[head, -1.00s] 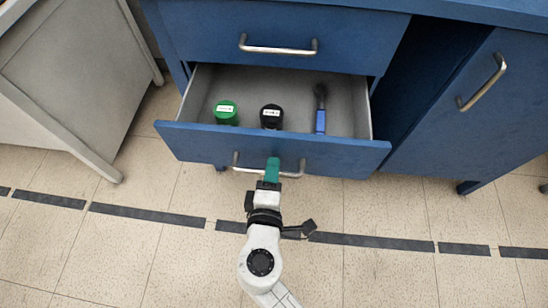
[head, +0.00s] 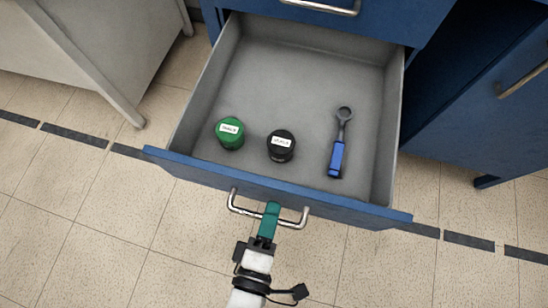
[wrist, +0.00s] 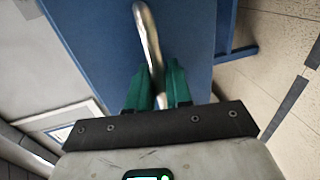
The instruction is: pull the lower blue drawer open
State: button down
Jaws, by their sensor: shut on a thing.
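The lower blue drawer (head: 350,202) stands far out of the cabinet in the head view, its grey inside showing. My gripper (head: 270,215) is shut on the drawer's metal handle (head: 237,207), near the middle of the bar. In the wrist view, the green fingers of my gripper (wrist: 158,88) sit on both sides of the handle (wrist: 147,35), with the blue drawer front behind. Inside the drawer lie a green-lidded container (head: 230,133), a black-lidded container (head: 281,146) and a blue-handled wrench-like tool (head: 338,150).
The upper blue drawer (head: 385,18) is shut above. A blue cabinet door (head: 490,110) with a metal handle is at right. A grey cabinet (head: 95,45) stands at left. Tiled floor (head: 90,240) with a dark dashed line lies free in front.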

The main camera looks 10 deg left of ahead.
jog(key=shift+s, duration=0.15)
jog(key=c, duration=1.2)
grip_release()
jog(key=p+v, duration=0.1)
jog(key=v, duration=0.9)
jog(key=shift+s+p, duration=0.3)
jog(key=shift+s, duration=0.05)
jog(key=shift+s, duration=0.1)
